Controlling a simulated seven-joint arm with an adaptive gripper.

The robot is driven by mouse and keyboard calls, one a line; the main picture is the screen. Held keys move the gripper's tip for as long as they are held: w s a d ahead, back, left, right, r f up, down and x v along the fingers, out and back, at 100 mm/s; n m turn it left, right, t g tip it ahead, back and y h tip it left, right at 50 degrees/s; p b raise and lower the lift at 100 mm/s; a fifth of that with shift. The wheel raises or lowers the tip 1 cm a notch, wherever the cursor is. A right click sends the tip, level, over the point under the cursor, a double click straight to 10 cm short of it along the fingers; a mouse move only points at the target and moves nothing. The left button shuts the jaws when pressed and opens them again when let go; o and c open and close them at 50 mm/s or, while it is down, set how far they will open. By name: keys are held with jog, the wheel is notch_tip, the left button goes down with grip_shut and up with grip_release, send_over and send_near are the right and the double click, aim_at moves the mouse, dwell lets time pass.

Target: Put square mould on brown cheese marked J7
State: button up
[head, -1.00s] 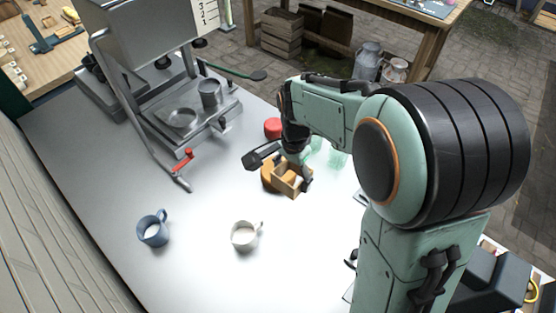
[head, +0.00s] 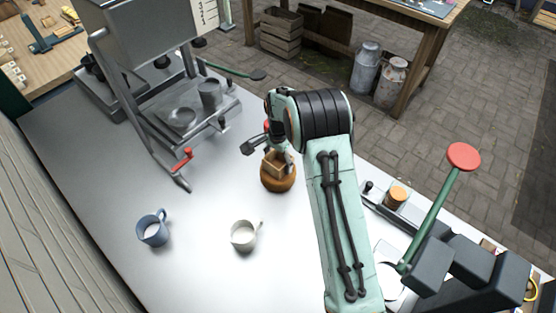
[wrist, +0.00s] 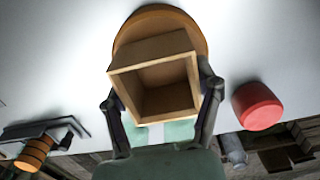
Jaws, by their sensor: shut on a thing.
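The square mould (head: 273,164) is an open wooden box frame held by my gripper (head: 280,150). In the wrist view the mould (wrist: 155,78) sits between the two dark fingers (wrist: 160,98), one on each side wall. The brown cheese (head: 278,184) is a round orange-brown wheel standing on the metal table. The mould is over the cheese in the head view and covers most of it. In the wrist view the cheese rim (wrist: 165,17) shows behind the mould. I cannot tell whether they touch. No J7 marking is readable.
A red round piece (wrist: 258,106) lies close to the right finger in the wrist view. A blue mug (head: 153,229) and a white cup (head: 243,236) stand nearer. A metal press (head: 150,90) is at left. A small orange piece (head: 397,196) sits on a device at right.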

jog(key=o, duration=1.1)
jog(key=shift+f, duration=0.15)
jog(key=s+d+r+n, duration=0.1)
jog(key=s+r, duration=0.1)
jog(key=r, duration=0.7)
jog(key=s+d+r+n, duration=0.1)
jog(key=s+r, duration=0.2)
jog(key=r, duration=0.5)
jog(key=s+n, duration=0.2)
jog(key=s, duration=0.7)
jog(key=s+d+r+n, duration=0.1)
jog(key=s+n, duration=0.2)
jog(key=s, duration=0.6)
jog(key=s+d+r+n, duration=0.1)
jog(key=s+n, duration=0.2)
jog(key=s, duration=0.7)
jog(key=shift+d+r+y, duration=0.2)
jog(key=shift+y, duration=0.2)
